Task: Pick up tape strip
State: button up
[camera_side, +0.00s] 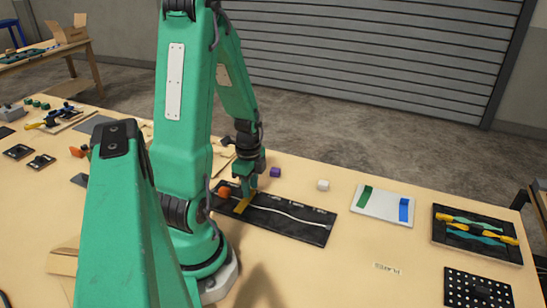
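A white board (384,205) lies on the table at right of centre, with a green tape strip (365,196) and a blue tape strip (404,210) on it. A yellow strip (241,207) is at the left part of a long black panel (310,231) that carries a pale wavy line. My gripper (245,194) points down right at the yellow strip, over the panel. The fingertips are small here, and I cannot tell whether they are open or shut on the strip, or whether the strip touches the panel.
An orange ball-like piece (224,192) is close to my gripper. A purple cube (275,172) and a white cube (323,185) stand behind the panel. A black tray with coloured tools (477,234) and a perforated black plate (478,290) are at right. The front middle tabletop is mostly clear.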

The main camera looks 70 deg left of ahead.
grip_shut()
jog(key=shift+r, duration=0.2)
jog(key=shift+r, duration=2)
jog(key=w+d+r, duration=0.3)
jog(key=d+r, duration=0.3)
jog(key=d, duration=0.5)
jog(key=shift+w+r, duration=0.2)
jog(key=shift+r, duration=0.1)
jog(key=shift+r, duration=0.1)
jog(key=shift+r, duration=1.95)
